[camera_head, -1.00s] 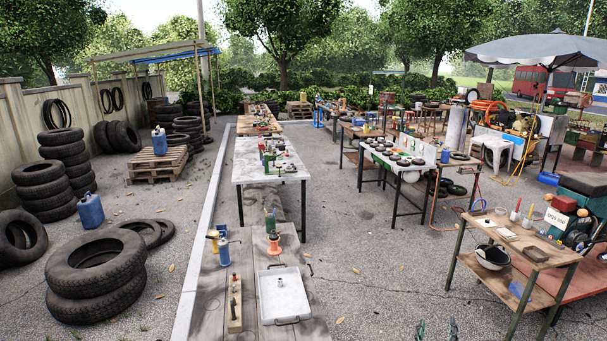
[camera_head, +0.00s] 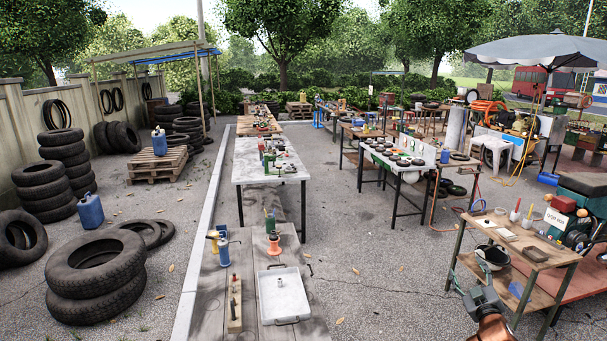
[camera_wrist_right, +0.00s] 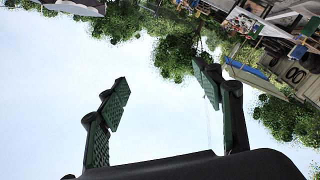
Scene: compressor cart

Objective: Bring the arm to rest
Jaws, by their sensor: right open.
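My right arm shows at the bottom right of the head view, with an orange joint and a grey link. My right gripper (camera_head: 470,284) is at the end of it, in front of the right-hand wooden workbench (camera_head: 560,253) as seen here. In the right wrist view the right gripper (camera_wrist_right: 162,92) has its two green-padded fingers wide apart, with only sky and trees between them. It is open and holds nothing. My left gripper is not in view.
A white tray (camera_head: 300,305) lies on the near bench (camera_head: 208,305), beside a wooden block with fittings (camera_head: 235,318). Stacked tyres (camera_head: 97,297) stand at left. The workbench at right carries small tools and a bowl (camera_head: 493,256). Paving between the benches (camera_head: 385,290) is clear.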

